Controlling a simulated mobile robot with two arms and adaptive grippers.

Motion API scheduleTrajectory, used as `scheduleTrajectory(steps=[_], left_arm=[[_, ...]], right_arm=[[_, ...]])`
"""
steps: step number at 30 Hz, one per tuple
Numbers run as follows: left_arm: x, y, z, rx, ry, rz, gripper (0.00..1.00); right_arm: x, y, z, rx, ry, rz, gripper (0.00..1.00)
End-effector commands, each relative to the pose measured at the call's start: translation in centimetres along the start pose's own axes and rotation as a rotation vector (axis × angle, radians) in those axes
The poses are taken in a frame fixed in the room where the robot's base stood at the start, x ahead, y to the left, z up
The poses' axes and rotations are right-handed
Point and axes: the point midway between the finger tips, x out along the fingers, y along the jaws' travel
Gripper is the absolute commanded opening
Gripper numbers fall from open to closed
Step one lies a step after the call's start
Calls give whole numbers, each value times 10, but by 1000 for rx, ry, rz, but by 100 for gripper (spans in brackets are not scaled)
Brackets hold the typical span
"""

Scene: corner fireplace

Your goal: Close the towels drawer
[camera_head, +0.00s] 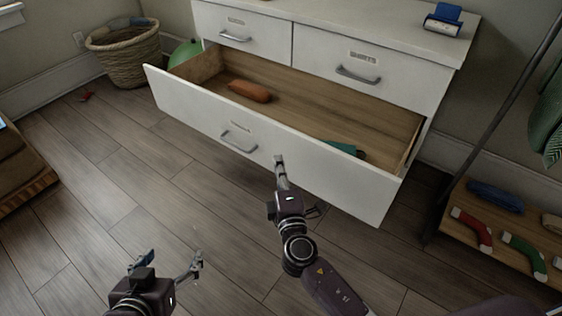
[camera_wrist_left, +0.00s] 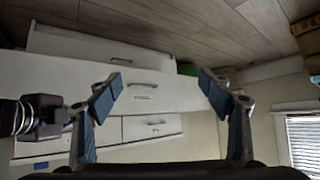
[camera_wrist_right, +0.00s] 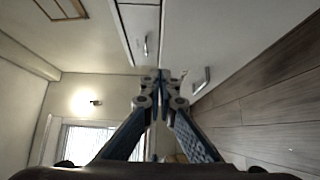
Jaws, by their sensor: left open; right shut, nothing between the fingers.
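An orange-brown rolled item (camera_head: 250,91) and a teal item (camera_head: 345,148) lie inside. My right gripper (camera_head: 279,160) is shut and empty, its tip at the drawer front right of the handle; I cannot tell if it touches. The shut fingers also show in the right wrist view (camera_wrist_right: 160,80). My left gripper (camera_head: 171,261) is open and empty, low above the floor, apart from the drawer.
Two upper drawers (camera_head: 240,33) are shut. A wicker basket (camera_head: 125,50) and a green round thing (camera_head: 185,52) stand at the left. A low wooden rack (camera_head: 485,238) with stockings stands at the right beside a dark pole (camera_head: 480,125). The floor before the drawer is clear.

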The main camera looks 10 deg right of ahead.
Motion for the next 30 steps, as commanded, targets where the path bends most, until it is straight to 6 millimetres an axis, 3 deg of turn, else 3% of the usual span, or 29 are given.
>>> scheduleTrajectory(steps=[11,12,19,30], left_arm=[[4,4,-32,2,141,9,73],[4,4,-33,1,141,9,73],[4,5,-38,2,161,10,73],[4,5,-39,1,165,11,73]], right_arm=[[81,0,0,1,0,0,0],[85,-1,7,-2,-2,-1,0],[102,-1,25,1,0,-2,0],[105,-1,29,2,0,-3,0]])
